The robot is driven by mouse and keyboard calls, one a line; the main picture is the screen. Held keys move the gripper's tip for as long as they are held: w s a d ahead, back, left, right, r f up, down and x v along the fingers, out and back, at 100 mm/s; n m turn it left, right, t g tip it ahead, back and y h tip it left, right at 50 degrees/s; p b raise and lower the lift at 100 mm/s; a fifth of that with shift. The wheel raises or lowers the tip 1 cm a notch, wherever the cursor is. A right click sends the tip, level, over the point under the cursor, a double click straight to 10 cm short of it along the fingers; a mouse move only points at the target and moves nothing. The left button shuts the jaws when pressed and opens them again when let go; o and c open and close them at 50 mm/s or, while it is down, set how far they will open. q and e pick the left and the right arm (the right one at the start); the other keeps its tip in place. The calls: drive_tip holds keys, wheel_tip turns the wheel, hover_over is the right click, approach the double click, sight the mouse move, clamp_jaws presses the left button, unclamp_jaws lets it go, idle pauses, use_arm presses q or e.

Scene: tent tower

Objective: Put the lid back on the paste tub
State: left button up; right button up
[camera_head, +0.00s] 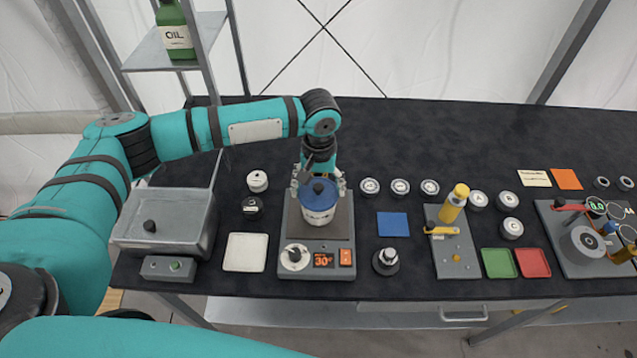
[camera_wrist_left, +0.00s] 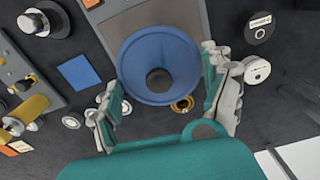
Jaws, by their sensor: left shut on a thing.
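The paste tub (camera_head: 319,215) is white with a dark label and stands upright on the grey heating plate (camera_head: 343,222). The round blue lid (camera_head: 312,193) with a dark central knob is at the tub's top; in the left wrist view the lid (camera_wrist_left: 160,58) fills the middle and hides the tub. My left gripper (camera_head: 319,186) comes down from above, with one finger on each side of the lid, and is shut on it. Whether the lid sits flush or slightly above the rim cannot be told. My right gripper is out of view.
Left of the plate are a white tray (camera_head: 245,252), small jars and a grey lidded box (camera_head: 168,222). To the right are a blue square (camera_head: 393,224), a weight (camera_head: 386,261), several round tins and a yellow-handled tool (camera_head: 453,204).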

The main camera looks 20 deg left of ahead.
use_arm(q)
drive_tip(key=shift+p, duration=0.55)
idle(0.6)
idle(0.4)
drive_tip(key=o, duration=0.7)
wheel_tip(320, 180, up, 2)
drive_tip(key=p, duration=0.3)
drive_tip(key=shift+r, duration=0.25)
drive_tip(key=shift+r+p, duration=0.5)
drive_tip(key=shift+r, duration=1.7)
